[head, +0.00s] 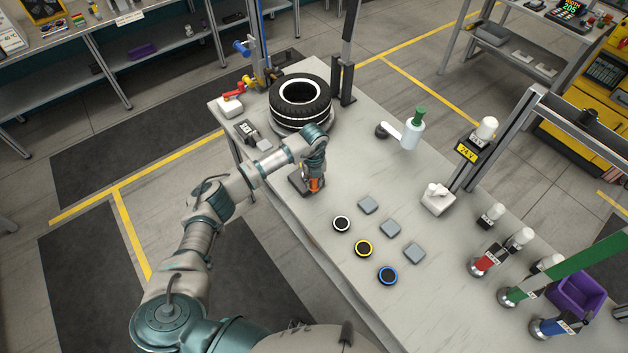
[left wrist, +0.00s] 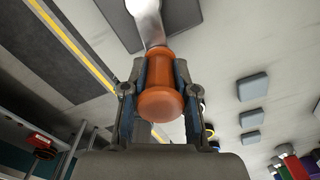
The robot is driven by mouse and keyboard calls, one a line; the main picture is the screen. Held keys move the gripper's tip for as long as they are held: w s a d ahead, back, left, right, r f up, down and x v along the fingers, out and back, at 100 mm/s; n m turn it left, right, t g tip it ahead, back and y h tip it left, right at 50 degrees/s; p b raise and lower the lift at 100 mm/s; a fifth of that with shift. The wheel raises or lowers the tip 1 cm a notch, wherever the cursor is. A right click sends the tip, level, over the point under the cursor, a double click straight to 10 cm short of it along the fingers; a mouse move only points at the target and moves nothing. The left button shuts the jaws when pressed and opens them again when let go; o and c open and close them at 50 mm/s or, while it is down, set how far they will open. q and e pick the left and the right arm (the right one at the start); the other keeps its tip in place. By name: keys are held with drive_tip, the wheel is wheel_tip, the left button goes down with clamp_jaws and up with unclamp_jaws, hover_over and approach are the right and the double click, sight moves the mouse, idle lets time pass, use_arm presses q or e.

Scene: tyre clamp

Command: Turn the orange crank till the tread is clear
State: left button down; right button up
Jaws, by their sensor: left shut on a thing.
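The orange crank handle (head: 316,184) is near the table's left edge, in front of the tyre. In the left wrist view the orange handle (left wrist: 162,100) lies between both fingers, with a pale metal shaft beyond it. My left gripper (head: 313,178) is shut on this handle; its fingers (left wrist: 160,85) touch both sides. The crank's base is mostly hidden by my gripper. The black tyre (head: 300,118) lies flat at the far end of the table, with a white band around its side. Whether anything presses on its tread is too small to tell. My right gripper is not in view.
Dark posts (head: 347,55) stand by the tyre. A red-handled part (head: 233,93) and a blue handle (head: 241,47) are left of it. Ringed black buttons (head: 364,248) and grey pads (head: 390,228) lie right of my gripper. A white and green device (head: 412,130) stands beyond.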

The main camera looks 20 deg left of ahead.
use_arm(q)
drive_tip(key=c, duration=1.1)
unclamp_jaws()
drive_tip(key=shift+w+a+r, duration=0.1)
drive_tip(key=shift+a+r, duration=0.05)
drive_tip(key=shift+o, duration=1)
wheel_tip(320, 180, up, 12)
drive_tip(key=shift+f, duration=0.15)
